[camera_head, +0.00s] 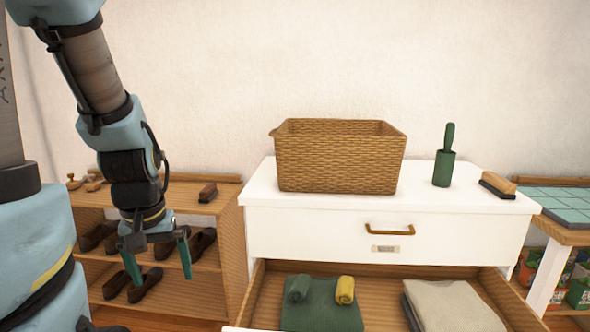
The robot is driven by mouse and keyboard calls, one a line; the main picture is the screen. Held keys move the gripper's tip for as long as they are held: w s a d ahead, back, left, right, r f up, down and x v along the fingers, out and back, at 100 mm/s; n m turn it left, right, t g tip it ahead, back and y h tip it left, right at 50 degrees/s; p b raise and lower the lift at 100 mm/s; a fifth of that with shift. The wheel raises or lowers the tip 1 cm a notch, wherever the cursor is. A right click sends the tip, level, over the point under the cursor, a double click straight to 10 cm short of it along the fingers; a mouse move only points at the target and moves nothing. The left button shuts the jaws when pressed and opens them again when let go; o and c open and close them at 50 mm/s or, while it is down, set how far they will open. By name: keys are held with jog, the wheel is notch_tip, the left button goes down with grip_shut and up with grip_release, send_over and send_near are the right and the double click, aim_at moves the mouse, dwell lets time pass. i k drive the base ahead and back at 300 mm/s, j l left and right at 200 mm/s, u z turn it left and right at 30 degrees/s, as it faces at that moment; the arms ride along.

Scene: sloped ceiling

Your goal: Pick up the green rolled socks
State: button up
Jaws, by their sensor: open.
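The green rolled socks (299,288) lie in the open lower drawer (379,279) of a white dresser, at the upper left of a folded dark green cloth (322,311). A yellow roll (345,290) lies on the same cloth, to the right of the green roll and apart from it. My gripper (158,266) hangs at the left, in front of the shoe shelf, with its two green fingers spread and nothing between them. It is to the left of the drawer and apart from the socks.
A folded beige cloth (452,306) fills the drawer's right side. On the white dresser top (425,193) stand a wicker basket (340,158), a green brush holder (444,168) and a wooden brush (498,185). A wooden shelf (220,252) with shoes is at the left.

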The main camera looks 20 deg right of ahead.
aim_at(297, 290)
jog(key=l+u, duration=0.3)
jog(key=l, duration=0.2)
jog(key=l+u, duration=0.35)
jog(key=l, duration=0.15)
jog(key=k+l+u, duration=0.15)
jog(key=l+u, duration=0.15)
jog(key=l, duration=0.15)
jog(key=k+l+u, duration=0.3)
jog(key=l, duration=0.15)
jog(key=k+l+u, duration=0.65)
jog(key=u, duration=0.15)
jog(key=k+l+u, duration=0.2)
jog(key=k+u, duration=0.65)
jog(key=i+l, duration=0.05)
jog(key=i, duration=0.05)
